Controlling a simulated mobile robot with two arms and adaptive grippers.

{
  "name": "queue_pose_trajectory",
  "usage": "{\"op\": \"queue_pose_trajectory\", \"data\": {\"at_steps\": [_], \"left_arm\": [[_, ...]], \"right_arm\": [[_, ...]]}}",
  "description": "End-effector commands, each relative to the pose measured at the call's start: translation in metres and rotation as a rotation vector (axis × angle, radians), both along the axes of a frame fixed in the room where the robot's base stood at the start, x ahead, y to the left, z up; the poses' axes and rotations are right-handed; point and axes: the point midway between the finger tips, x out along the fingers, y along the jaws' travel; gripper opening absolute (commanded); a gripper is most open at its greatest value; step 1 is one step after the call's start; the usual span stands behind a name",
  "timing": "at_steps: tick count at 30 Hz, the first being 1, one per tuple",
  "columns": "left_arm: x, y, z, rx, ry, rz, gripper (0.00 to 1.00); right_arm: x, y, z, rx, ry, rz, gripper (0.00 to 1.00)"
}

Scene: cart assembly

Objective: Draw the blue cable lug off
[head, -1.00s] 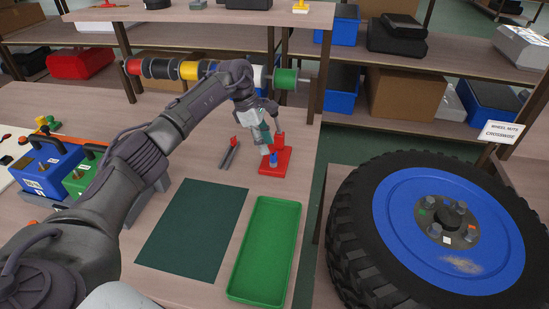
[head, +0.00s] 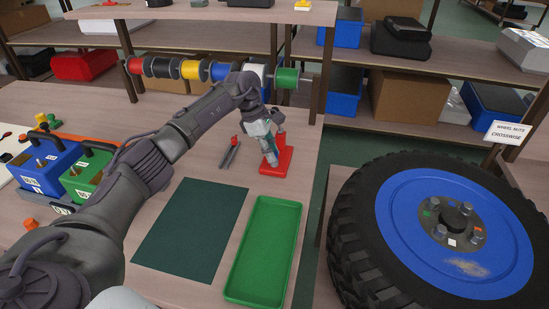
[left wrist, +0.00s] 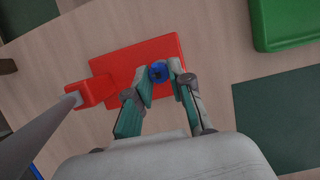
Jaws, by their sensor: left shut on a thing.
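The blue cable lug (left wrist: 158,72) shows in the left wrist view between the fingertips of my left gripper (left wrist: 160,80), over a red stand (left wrist: 115,62). My left gripper is shut on the lug. In the head view my left gripper (head: 271,157) points down at the red stand (head: 284,160) and hides the lug. I cannot tell whether the lug still touches the stand. My right gripper is not in view.
A green tray (head: 262,252) and a dark green mat (head: 190,232) lie in front of the stand. A red-tipped grey tool (head: 230,152) lies left of it. A wheel (head: 450,230) stands at the right. Cable spools (head: 180,69) hang behind.

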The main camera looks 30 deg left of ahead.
Motion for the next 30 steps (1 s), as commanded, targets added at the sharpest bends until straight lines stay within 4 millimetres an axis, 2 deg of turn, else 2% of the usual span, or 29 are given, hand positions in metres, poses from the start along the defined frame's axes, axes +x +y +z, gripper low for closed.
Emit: {"op": "queue_pose_trajectory", "data": {"at_steps": [17, 30], "left_arm": [[0.000, 0.000, 0.008, 0.001, 0.000, 0.000, 0.00], [0.000, 0.000, 0.041, 0.002, 0.001, 0.000, 0.00]], "right_arm": [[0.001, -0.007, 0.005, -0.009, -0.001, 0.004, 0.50], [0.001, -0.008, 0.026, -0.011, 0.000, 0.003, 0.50]]}}
